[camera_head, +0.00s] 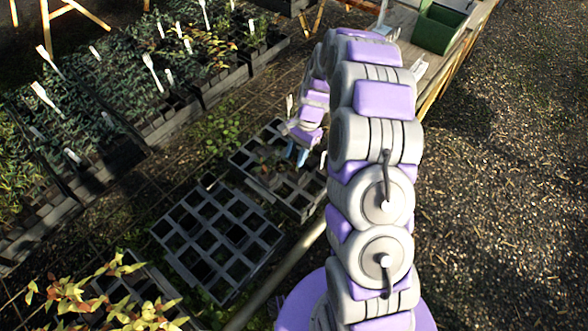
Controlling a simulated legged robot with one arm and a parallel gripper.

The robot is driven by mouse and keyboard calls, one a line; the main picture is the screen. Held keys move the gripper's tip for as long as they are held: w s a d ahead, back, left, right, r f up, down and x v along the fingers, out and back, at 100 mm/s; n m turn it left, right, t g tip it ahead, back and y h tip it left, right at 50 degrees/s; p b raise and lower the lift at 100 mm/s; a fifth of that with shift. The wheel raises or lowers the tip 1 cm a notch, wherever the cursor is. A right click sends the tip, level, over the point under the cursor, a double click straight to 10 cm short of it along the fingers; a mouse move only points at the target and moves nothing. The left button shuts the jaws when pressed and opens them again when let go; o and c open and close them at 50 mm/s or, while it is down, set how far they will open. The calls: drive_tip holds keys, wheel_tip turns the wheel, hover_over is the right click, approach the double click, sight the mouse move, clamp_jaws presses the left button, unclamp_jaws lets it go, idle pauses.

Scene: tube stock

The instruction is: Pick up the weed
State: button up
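My gripper (298,153) hangs at the end of my grey and purple arm, pointing down over the dark cell tray (300,200) near the middle of the picture. Its bluish fingertips are small and partly covered by my arm, so I cannot tell whether they are open or shut. Small green and reddish growth (268,163) shows in that tray just left of the fingertips. A low leafy green plant (222,132) grows on the ground further left, apart from the gripper. I cannot tell which of these is the weed.
An empty-looking cell tray (215,240) lies at lower centre, with a yellow-leaved plant (120,295) to its left. Planted trays with white labels (152,72) fill the upper left. A wooden bench with a green box (438,28) stands at the top right. Bare gravel (510,180) lies right.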

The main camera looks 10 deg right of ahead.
sight(293, 169)
drive_tip(key=x, duration=0.3)
drive_tip(key=shift+w+a+f+b, duration=0.15)
drive_tip(key=shift+a+f+b, duration=0.15)
drive_tip(key=shift+b, duration=0.1)
drive_tip(key=shift+d+r, duration=0.1)
drive_tip(key=shift+d, duration=0.2)
drive_tip(key=shift+c, duration=1.1)
drive_tip(key=c, duration=0.3)
drive_tip(key=shift+a, duration=0.2)
clamp_jaws()
